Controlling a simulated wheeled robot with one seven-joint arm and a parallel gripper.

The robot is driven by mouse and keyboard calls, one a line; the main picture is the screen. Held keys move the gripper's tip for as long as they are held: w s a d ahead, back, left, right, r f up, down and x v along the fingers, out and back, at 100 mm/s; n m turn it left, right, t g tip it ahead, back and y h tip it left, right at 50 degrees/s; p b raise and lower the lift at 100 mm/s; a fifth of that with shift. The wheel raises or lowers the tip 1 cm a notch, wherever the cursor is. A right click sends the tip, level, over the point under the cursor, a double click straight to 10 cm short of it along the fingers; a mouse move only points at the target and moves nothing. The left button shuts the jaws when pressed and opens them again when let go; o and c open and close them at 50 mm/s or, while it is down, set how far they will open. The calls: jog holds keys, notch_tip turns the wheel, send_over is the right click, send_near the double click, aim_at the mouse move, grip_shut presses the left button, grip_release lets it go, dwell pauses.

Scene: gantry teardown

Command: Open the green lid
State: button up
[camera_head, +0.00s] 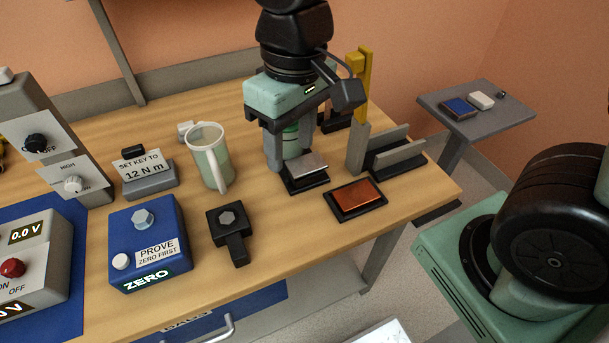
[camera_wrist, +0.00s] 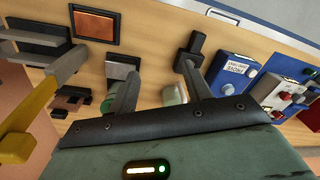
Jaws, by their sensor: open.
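In the wrist view a green piece (camera_wrist: 107,105) shows just left of the left finger, partly hidden. My gripper (camera_head: 290,155) points down, open and empty, with its fingers spread. In the wrist view the gripper (camera_wrist: 160,70) has nothing clasped between its fingertips. I cannot tell its exact height over the jar.
A white-handled jug (camera_head: 209,160) stands left of my gripper. A silver-topped black block (camera_head: 306,170) and a copper plate in a black frame (camera_head: 358,198) lie in front. A yellow upright tool (camera_head: 361,75) and grey rack (camera_head: 396,150) stand right. A blue box (camera_head: 146,240) is front left.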

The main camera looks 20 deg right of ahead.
jog(key=shift+n, duration=0.5)
jog(key=s, duration=0.1)
jog(key=s+f, duration=0.1)
jog(key=s+f+b, duration=0.1)
jog(key=s, duration=0.1)
jog(key=shift+s+d+f, duration=0.1)
jog(key=w+r+m+p, duration=0.2)
jog(key=w+r+p, duration=0.5)
jog(key=w+p, duration=0.2)
jog(key=w+d+r+m+p, duration=0.1)
jog(key=w+d+m+p, duration=0.1)
jog(key=w+d+p, duration=0.35)
jog(key=w+d+r+m+p, duration=0.1)
jog(key=w+d+m+p, duration=0.1)
jog(key=w, duration=0.6)
jog(key=shift+h, duration=0.4)
jog(key=f+p, duration=0.2)
jog(key=f, duration=0.6)
jog(key=f+p, duration=0.2)
jog(key=f, duration=0.6)
jog(key=shift+w+a+f+p, duration=0.2)
jog(key=shift+f+p, duration=0.05)
jog(key=shift+p, duration=0.15)
